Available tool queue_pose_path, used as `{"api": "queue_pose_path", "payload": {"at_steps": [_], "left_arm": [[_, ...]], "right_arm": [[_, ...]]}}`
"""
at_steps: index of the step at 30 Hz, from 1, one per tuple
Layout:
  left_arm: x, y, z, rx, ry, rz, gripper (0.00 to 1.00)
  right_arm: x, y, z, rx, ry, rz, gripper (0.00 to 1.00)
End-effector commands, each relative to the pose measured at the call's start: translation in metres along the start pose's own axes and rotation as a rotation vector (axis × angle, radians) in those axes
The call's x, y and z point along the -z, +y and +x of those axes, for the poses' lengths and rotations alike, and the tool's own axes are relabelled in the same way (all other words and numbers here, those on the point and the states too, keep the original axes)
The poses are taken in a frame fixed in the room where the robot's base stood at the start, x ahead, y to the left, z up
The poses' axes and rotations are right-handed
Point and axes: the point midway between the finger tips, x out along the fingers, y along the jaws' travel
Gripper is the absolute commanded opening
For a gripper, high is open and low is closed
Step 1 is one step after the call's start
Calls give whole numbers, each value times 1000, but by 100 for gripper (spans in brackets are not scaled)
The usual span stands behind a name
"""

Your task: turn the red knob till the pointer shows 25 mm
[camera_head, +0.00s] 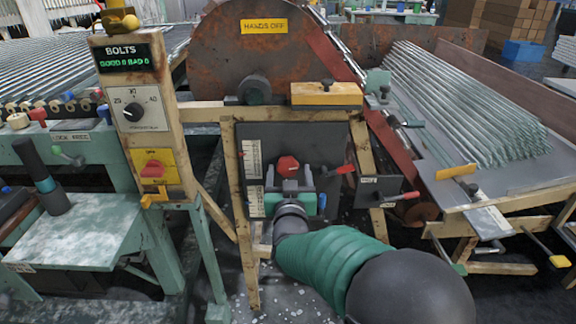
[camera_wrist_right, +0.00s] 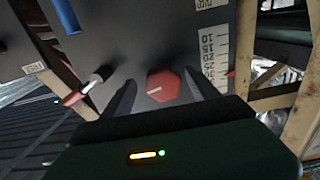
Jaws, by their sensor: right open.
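The red knob (camera_head: 288,166) sits on a dark panel (camera_head: 320,150) of the machine and also shows in the right wrist view (camera_wrist_right: 163,84), with a pale line on its face. A white scale (camera_wrist_right: 213,55) with printed numbers stands beside it in the wrist view. A small red pointer (camera_wrist_right: 231,73) lies at the scale's edge, near the higher numbers; I cannot read its exact value. My right gripper (camera_head: 289,184) is in front of the panel. Its jaws (camera_wrist_right: 158,92) are open, one finger on each side of the knob; contact cannot be told. My left gripper is not in view.
A red-tipped lever (camera_head: 345,169) stands out right of the knob, and another (camera_head: 410,195) farther right. An orange-yellow block (camera_head: 326,94) is above the panel. A control box (camera_head: 143,105) stands at left, a rack of glass tubes (camera_head: 460,105) at right.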

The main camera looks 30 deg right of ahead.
Motion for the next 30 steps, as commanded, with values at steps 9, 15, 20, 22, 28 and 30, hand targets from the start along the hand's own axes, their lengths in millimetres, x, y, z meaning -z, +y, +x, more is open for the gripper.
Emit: {"api": "queue_pose_path", "payload": {"at_steps": [9,15,20,22,28,30], "left_arm": [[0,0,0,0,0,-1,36],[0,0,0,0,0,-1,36],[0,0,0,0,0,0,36],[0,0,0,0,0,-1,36],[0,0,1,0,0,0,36],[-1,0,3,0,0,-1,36]], "right_arm": [[-2,1,2,0,-3,2,57],[-2,1,2,1,-3,2,30],[-2,2,2,-1,-4,1,9],[-2,2,2,-1,-4,2,8],[-3,1,2,0,-3,23,8],[-3,1,2,0,-3,44,7]]}}
